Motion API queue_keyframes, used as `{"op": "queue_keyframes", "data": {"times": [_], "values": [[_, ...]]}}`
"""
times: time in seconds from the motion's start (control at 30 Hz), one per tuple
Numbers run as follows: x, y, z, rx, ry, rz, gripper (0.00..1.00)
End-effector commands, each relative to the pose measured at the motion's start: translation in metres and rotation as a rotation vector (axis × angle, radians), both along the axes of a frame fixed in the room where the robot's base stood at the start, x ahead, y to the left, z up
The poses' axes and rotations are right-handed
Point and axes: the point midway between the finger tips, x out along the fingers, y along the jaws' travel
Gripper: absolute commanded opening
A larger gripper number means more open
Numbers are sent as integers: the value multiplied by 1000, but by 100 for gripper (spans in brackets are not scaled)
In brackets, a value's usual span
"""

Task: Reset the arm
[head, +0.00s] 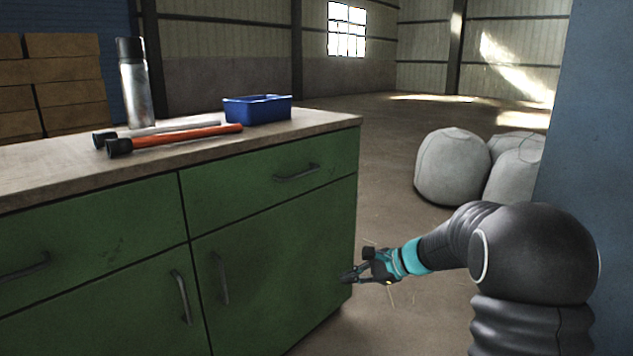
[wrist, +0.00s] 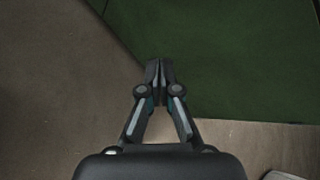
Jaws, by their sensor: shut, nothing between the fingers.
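My gripper (head: 350,276) is at the end of my arm, which reaches in from the right in the head view. It is low, in front of the right end of the green cabinet (head: 270,255), below the countertop. In the wrist view the fingers of my gripper (wrist: 160,62) meet at their tips and hold nothing. The green cabinet side (wrist: 240,60) and the brown floor (wrist: 50,110) show beyond them. Whether the fingertips touch the cabinet I cannot tell.
On the wooden countertop (head: 50,168) are a blue bin (head: 258,109), an orange-handled tool (head: 185,137), a grey-handled tool (head: 170,129) and a silver bottle (head: 135,85). Grey round sacks (head: 452,167) stand on the floor behind. Cardboard boxes (head: 65,70) are stacked at left.

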Motion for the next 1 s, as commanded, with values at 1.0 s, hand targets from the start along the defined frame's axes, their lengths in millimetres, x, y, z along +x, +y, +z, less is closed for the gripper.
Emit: {"op": "queue_keyframes", "data": {"times": [1.0], "values": [[-338,-83,51,-1236,-470,932,0]]}}
